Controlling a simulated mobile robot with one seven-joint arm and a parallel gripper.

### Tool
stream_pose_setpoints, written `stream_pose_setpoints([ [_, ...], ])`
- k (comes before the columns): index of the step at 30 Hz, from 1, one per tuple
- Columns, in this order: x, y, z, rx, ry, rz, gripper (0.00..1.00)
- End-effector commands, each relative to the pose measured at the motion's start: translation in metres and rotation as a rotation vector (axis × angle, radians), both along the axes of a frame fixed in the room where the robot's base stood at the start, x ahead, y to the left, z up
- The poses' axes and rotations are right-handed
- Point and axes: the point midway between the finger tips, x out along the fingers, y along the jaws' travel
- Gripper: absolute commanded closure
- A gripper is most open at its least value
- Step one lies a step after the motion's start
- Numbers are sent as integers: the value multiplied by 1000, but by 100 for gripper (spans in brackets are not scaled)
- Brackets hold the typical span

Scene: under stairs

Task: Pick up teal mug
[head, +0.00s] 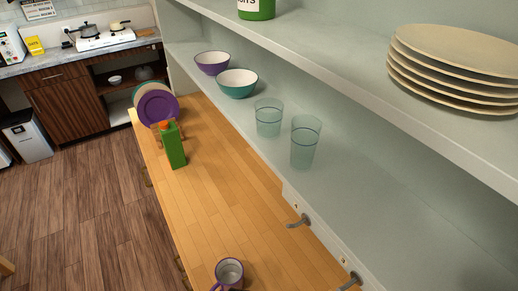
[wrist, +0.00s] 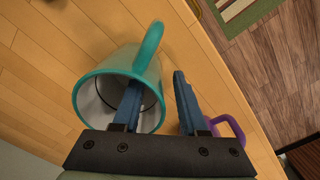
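The teal mug (wrist: 115,69) is in the wrist view, left of centre, on the wooden counter. Its inside is pale and its teal handle points up and to the right. My gripper (wrist: 157,82) is open around the mug's near right wall. One blue finger reaches into the mug's mouth and the other is outside, to the right, with a gap between. The finger and the gripper body hide part of the rim. The teal mug does not show in the head view, and neither does my gripper.
A purple mug (head: 229,270) stands at the counter's near end; a purple handle (wrist: 232,130) shows beside my right finger. A green carton (head: 173,147) and plates (head: 159,108) stand farther along. Glasses (head: 305,145) and bowls (head: 237,84) are on the shelf at right.

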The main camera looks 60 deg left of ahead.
Motion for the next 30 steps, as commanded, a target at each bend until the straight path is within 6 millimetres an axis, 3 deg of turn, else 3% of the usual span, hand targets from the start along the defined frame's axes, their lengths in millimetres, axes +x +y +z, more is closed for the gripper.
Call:
stream_pose_setpoints([
  [1, 0, 0, 0, 0, 0, 0, 69],
  [6, 0, 0, 0, 0, 0, 0, 100],
  [30, -2, -1, -1, -2, 6, 0, 100],
])
